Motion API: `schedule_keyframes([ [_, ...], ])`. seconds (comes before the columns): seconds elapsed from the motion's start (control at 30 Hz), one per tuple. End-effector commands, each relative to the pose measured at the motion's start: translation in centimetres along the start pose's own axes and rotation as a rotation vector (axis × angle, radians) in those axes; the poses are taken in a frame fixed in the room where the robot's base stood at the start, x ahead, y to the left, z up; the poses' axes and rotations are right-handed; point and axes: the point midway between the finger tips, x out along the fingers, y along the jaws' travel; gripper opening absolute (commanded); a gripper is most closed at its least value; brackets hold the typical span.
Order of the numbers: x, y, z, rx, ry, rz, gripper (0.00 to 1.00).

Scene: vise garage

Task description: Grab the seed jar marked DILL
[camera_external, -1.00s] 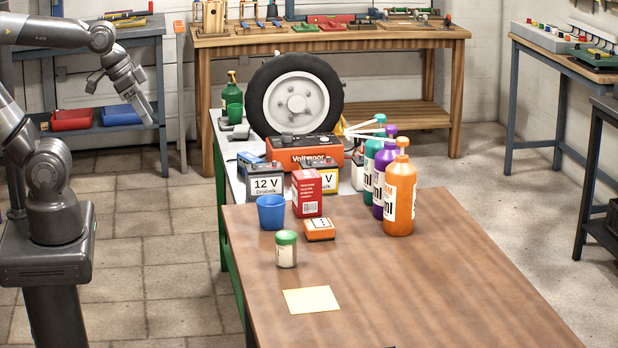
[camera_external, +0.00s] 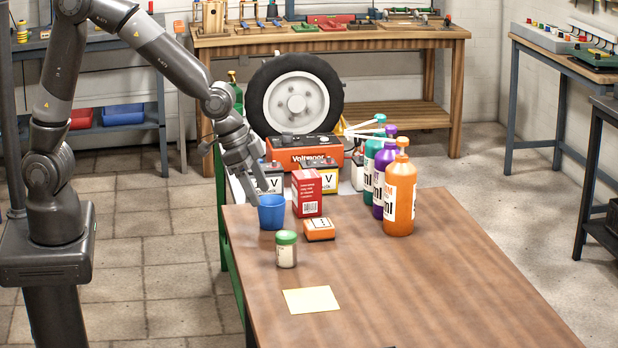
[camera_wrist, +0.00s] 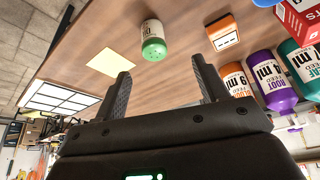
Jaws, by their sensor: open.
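The seed jar (camera_external: 286,250) is a small clear jar with a green lid and a pale label. It stands upright on the brown table (camera_external: 420,290), in front of the blue cup. In the external view its label is too small to read. In the wrist view the jar (camera_wrist: 153,38) shows above and between my finger tips, its label only partly visible. My gripper (camera_external: 252,170) is open and empty, above and behind the blue cup, apart from the jar. Its two fingers (camera_wrist: 160,70) stand wide apart in the wrist view.
A blue cup (camera_external: 272,212), a red box (camera_external: 307,193) and an orange device (camera_external: 319,229) stand close behind the jar. Orange (camera_external: 399,200), purple and teal bottles stand to the right. A yellow paper (camera_external: 311,300) lies in front. The table's front right is clear.

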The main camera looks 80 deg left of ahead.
Motion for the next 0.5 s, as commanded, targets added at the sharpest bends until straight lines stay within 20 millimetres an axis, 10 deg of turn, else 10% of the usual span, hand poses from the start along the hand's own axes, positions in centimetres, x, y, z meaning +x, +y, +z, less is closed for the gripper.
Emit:
schedule_keyframes([
  [0.5, 7.8, 1.9, -0.9, 0.045, -0.016, 0.014, 0.67],
])
